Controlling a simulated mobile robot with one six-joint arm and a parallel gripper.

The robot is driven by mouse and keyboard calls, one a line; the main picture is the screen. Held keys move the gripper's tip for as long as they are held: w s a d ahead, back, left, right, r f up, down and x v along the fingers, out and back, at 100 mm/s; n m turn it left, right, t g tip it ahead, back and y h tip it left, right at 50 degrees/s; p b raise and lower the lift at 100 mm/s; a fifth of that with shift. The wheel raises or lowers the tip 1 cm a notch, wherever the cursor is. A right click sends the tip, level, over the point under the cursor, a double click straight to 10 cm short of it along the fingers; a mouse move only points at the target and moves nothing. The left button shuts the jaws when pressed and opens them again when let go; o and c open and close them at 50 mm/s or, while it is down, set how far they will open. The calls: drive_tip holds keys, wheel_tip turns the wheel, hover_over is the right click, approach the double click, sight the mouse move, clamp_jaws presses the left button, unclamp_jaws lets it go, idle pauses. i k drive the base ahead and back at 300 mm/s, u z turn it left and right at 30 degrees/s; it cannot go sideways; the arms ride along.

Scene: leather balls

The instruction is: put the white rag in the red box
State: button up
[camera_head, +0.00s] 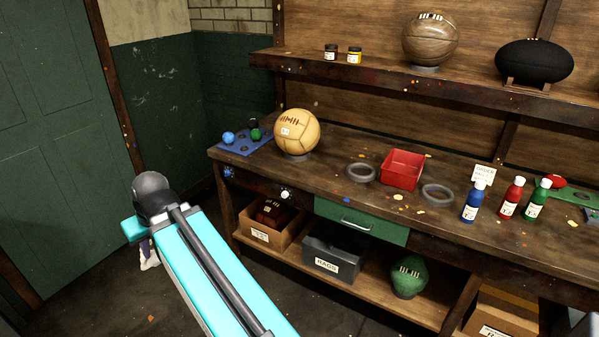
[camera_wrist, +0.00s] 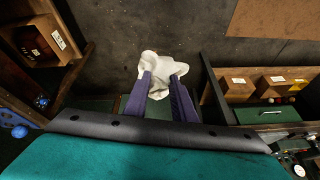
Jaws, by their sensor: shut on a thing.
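The white rag (camera_wrist: 160,65) is pinched between the purple fingers of my gripper (camera_wrist: 161,78) in the wrist view. It bunches above the fingertips, and the floor shows beyond it. In the head view, a bit of the rag (camera_head: 150,260) hangs below the end of my arm, left of the bench; the arm hides most of my gripper. The red box (camera_head: 402,170) is an open tray on the bench top. It looks empty, and stands well to the right of my gripper. I cannot make it out in the wrist view.
Grey rings (camera_head: 361,172) (camera_head: 437,194) lie on either side of the box. A tan ball (camera_head: 297,132) stands left on the bench top (camera_head: 330,160), and several bottles (camera_head: 474,202) stand right. A shelf (camera_head: 390,72) overhangs the back. Open floor separates my arm from the bench.

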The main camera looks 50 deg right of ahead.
sight(404, 170)
drive_tip(key=u, duration=0.1)
drive_tip(key=k, duration=0.15)
drive_tip(key=z, duration=1.25)
drive_tip(key=i, duration=1.05)
drive_tip(key=u, duration=0.15)
